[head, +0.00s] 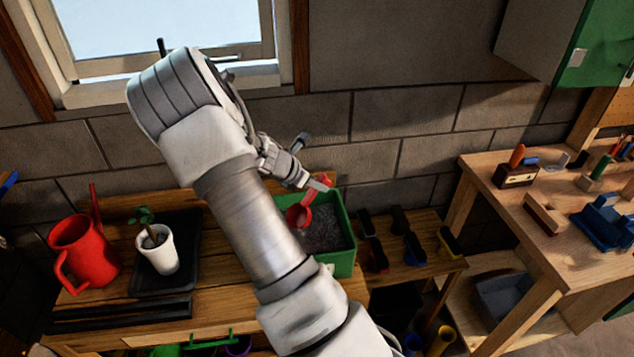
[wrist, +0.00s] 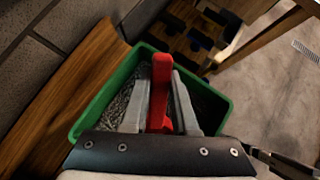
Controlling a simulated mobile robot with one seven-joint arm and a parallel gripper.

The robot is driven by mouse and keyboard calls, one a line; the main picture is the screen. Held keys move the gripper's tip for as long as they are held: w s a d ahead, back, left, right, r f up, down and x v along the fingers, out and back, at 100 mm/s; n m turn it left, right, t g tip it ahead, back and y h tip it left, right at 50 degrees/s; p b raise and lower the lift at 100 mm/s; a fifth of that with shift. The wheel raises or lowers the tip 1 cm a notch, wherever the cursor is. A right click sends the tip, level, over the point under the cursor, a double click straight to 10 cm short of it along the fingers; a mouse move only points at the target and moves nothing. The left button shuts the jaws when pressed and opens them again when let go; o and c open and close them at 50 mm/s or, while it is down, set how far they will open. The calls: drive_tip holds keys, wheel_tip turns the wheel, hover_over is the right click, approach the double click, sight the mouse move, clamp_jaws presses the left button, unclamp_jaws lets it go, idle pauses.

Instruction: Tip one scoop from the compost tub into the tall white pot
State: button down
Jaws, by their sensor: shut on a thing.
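The green compost tub (head: 343,263) stands on the wooden bench, holding dark grey, grainy compost; it also shows in the wrist view (wrist: 88,118). My gripper (head: 316,184) is over the tub, shut on the handle of a red scoop (head: 298,214). In the wrist view the red handle (wrist: 161,68) lies between the two grey fingers of my gripper (wrist: 161,105). The scoop's bowl is at the tub's left side, and I cannot tell whether it holds compost. A white pot (head: 158,258) with a small green seedling stands upright left of my arm.
The white pot stands on a black tray (head: 190,225). A red watering can (head: 82,255) is left of it. Several dark and coloured items lie on a lower shelf right of the tub. A workbench (head: 482,165) with tools stands farther right. My arm hides part of the bench.

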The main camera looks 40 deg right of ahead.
wheel_tip(320, 180, down, 8)
drive_tip(key=b, duration=0.5)
drive_tip(key=shift+s+a, duration=0.1)
drive_tip(key=shift+a, duration=0.05)
idle(0.7)
wheel_tip(320, 180, up, 14)
drive_tip(key=p, duration=1.1)
drive_tip(key=shift+r, duration=0.15)
